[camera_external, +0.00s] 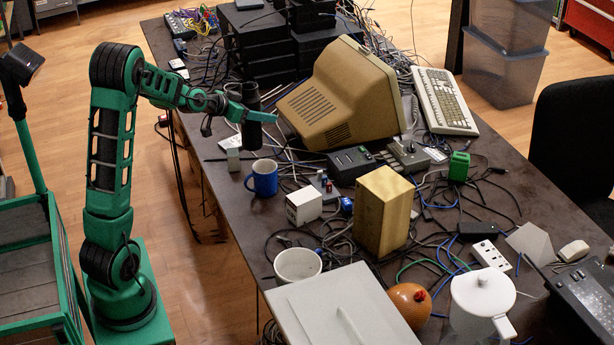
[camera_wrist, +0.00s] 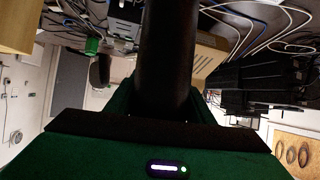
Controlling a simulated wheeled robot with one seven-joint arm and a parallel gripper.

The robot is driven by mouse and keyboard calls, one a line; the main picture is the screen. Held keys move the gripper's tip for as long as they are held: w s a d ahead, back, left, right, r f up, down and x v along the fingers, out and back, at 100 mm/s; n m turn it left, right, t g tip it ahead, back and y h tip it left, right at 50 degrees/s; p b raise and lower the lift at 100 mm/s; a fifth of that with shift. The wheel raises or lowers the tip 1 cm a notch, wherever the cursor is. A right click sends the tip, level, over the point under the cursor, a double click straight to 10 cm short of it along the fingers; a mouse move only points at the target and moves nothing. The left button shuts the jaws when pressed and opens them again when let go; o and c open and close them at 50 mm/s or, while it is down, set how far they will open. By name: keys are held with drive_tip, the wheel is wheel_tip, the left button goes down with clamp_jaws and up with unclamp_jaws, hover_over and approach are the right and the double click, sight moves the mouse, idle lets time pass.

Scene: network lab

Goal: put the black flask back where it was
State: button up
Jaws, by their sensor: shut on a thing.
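The black flask (camera_external: 251,118) is a dark upright cylinder held in the air over the left part of the table, in front of the old beige monitor. My gripper (camera_external: 249,114) is shut on it, with green fingers around its middle. In the wrist view the flask (camera_wrist: 166,60) fills the centre, rising between my fingers at the green palm. The flask's underside appears clear of the table (camera_external: 228,190), though the exact gap is hard to tell.
The beige monitor (camera_external: 335,95) stands just right of the flask. A blue mug (camera_external: 262,178), a white box (camera_external: 304,205) and a tan block (camera_external: 383,212) stand nearer the camera. Black stacked devices (camera_external: 262,45) are behind. Cables clutter the table; its left edge is fairly bare.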

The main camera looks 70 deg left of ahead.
drive_tip(key=w+d+m+h, duration=0.3)
drive_tip(key=w+d, duration=0.1)
drive_tip(key=d, duration=0.7)
drive_tip(key=w+d+m+h, duration=0.3)
drive_tip(key=d, duration=0.8)
drive_tip(key=s+d+m+g+h, duration=0.1)
drive_tip(key=d+m+g+h, duration=0.35)
drive_tip(key=d, duration=1.85)
drive_tip(key=w+d+f+m+t, duration=0.1)
drive_tip(key=w+d+f, duration=0.1)
drive_tip(key=d+f, duration=0.9)
wheel_tip(320, 180, down, 4)
drive_tip(key=shift+w+d+f+h, duration=0.15)
drive_tip(key=shift+w+f+h, duration=0.1)
drive_tip(key=shift+w+h, duration=0.2)
drive_tip(key=shift+t, duration=0.25)
